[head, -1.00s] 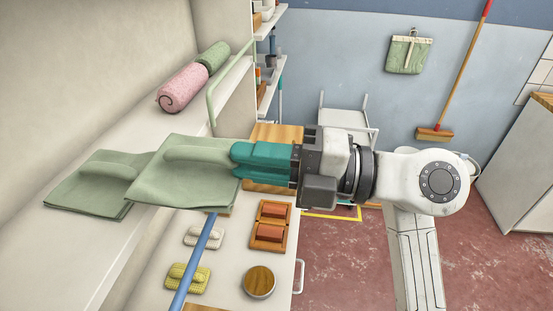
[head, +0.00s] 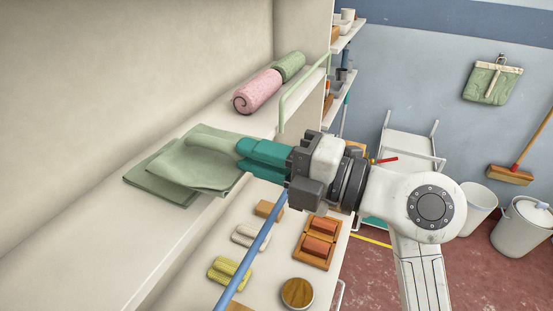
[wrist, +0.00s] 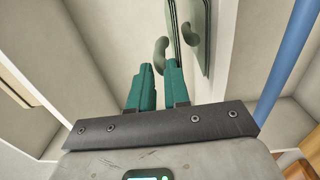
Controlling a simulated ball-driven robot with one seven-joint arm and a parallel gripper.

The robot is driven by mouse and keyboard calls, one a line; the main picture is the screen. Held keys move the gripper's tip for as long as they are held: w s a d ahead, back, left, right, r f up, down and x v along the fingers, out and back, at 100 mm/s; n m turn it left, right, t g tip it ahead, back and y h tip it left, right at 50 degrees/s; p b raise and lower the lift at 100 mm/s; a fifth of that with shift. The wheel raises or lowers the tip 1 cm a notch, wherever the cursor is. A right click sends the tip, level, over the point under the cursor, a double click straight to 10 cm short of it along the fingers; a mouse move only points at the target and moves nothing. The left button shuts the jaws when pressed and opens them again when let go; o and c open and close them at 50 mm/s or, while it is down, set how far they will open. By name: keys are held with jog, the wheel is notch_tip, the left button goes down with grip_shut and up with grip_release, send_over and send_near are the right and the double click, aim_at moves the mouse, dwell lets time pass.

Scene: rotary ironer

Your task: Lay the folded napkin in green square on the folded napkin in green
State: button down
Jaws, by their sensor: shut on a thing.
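My gripper (head: 246,151), with teal fingers, is shut on the raised fold of a folded green napkin (head: 208,174), holding it flat at the shelf. The other folded green napkin (head: 158,190) lies on the shelf beneath and to the left. The held napkin covers most of it; its left and front edges show. In the wrist view, the fingers (wrist: 157,78) are near the held napkin's fold, and the two napkins appear edge-on, the held one (wrist: 172,22) and the lower one (wrist: 206,30), with a narrow gap between them.
A pink rolled towel (head: 257,92) and a green roll (head: 288,67) lie farther back on the shelf (head: 150,252), by a green rail (head: 298,92).

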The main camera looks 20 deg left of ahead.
aim_at(215, 158)
jog(key=shift+w+a+f, duration=0.15)
jog(key=shift+a, duration=2.15)
jog(key=shift+w+a+f, duration=0.1)
jog(key=shift+a+f, duration=0.9)
jog(key=shift+a, duration=0.3)
jog(key=shift+f, duration=0.3)
